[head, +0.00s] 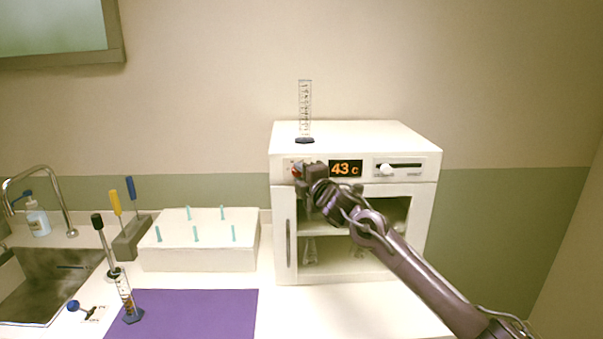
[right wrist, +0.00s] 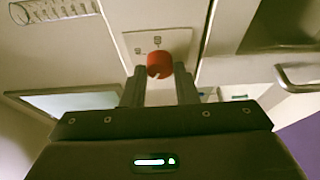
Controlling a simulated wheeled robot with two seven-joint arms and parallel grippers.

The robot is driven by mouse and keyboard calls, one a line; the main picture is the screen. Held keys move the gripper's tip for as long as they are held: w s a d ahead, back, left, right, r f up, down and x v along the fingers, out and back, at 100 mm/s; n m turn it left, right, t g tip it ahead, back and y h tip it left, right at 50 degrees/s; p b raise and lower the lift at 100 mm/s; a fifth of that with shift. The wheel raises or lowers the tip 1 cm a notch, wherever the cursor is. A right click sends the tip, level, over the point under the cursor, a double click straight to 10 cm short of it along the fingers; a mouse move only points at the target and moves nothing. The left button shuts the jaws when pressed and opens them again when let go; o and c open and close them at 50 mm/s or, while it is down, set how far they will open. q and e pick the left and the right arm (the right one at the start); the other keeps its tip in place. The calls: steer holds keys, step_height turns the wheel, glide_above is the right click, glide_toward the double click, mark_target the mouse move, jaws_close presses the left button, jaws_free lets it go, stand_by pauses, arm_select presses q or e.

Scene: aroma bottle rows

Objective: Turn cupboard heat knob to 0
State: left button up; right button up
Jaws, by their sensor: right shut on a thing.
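The white cupboard (head: 405,135) stands on the counter at the right. Its display (head: 345,169) reads 43 c in orange. The red heat knob (head: 297,170) is on the upper left of the cupboard's front panel, partly covered by my right gripper in the head view. In the right wrist view the red knob (right wrist: 160,64) sits between the fingertips. My right gripper (right wrist: 160,75) is shut on the knob. It also shows in the head view (head: 302,174), in front of the panel. The knob's pointer and scale are too small to read. My left gripper is not in view.
A graduated cylinder (head: 305,112) stands on top of the cupboard. A slider (head: 387,169) is right of the display. At left are a white peg rack (head: 200,250), a tool holder (head: 132,237), a purple mat (head: 200,315), another cylinder (head: 127,300) and a sink (head: 45,285).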

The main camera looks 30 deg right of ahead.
steer(key=shift+r+n+g+h+p, duration=0.15)
steer(key=shift+r+n+g+p, duration=0.2)
steer(key=shift+n, duration=0.5)
steer(key=shift+r+n+g+h+p, duration=0.1)
steer(key=shift+n+g+p, duration=0.3)
steer(key=shift+n, duration=0.5)
steer(key=shift+r+n+g+h+p, duration=0.15)
steer(key=shift+r+n+g+p, duration=0.25)
steer(key=shift+n, duration=0.45)
steer(key=shift+f, duration=0.2)
steer(key=o, duration=0.6)
steer(key=shift+c, duration=0.2)
steer(key=o, duration=0.4)
steer(key=shift+w+f, duration=0.2)
steer(key=shift+o, duration=0.2)
steer(key=shift+f, duration=0.1)
